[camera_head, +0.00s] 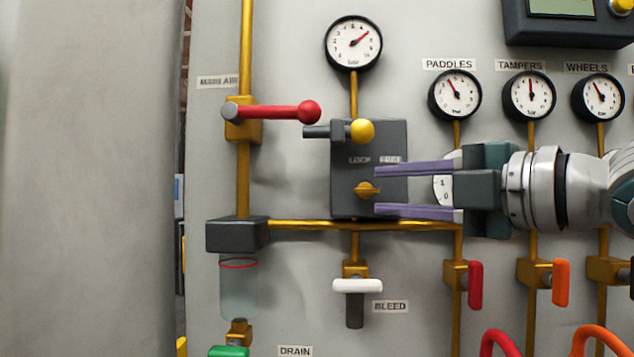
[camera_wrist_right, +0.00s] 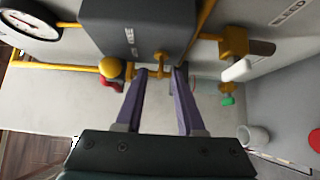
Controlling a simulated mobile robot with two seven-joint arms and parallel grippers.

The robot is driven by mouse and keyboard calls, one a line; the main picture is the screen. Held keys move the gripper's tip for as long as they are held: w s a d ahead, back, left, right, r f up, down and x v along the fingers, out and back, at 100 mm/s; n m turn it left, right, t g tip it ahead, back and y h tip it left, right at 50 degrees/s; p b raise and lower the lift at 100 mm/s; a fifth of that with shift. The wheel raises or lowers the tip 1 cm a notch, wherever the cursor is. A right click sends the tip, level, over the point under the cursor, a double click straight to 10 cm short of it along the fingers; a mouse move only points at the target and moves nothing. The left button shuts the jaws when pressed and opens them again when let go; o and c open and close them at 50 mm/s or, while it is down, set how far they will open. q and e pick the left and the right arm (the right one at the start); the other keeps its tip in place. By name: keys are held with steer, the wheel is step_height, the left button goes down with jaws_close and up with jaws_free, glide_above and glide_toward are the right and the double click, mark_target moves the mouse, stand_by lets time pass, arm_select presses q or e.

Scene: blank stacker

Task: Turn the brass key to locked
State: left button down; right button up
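The brass key (camera_head: 367,189) sits on the front of the dark grey lock box (camera_head: 347,165), its bow lying roughly level. It also shows in the right wrist view (camera_wrist_right: 159,64), beyond the fingertips. My right gripper (camera_head: 376,189) comes in from the right with its two purple fingers apart, one above and one below the key's height. In the right wrist view the open fingers (camera_wrist_right: 160,72) point at the key, with a gap on both sides of it. Whether the tips reach past the key in depth is hard to tell. My left gripper is not in view.
A yellow knob (camera_head: 362,131) sticks out at the top of the box. A red-handled lever (camera_head: 285,112) is to its left. Brass pipe (camera_head: 320,225) runs under the box, with a white bleed handle (camera_head: 357,286) below. Gauges (camera_head: 454,95) line the panel at the upper right.

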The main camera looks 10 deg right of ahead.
mark_target(378, 190)
steer(key=shift+x, duration=1.5)
steer(key=shift+c, duration=0.3)
jaws_close()
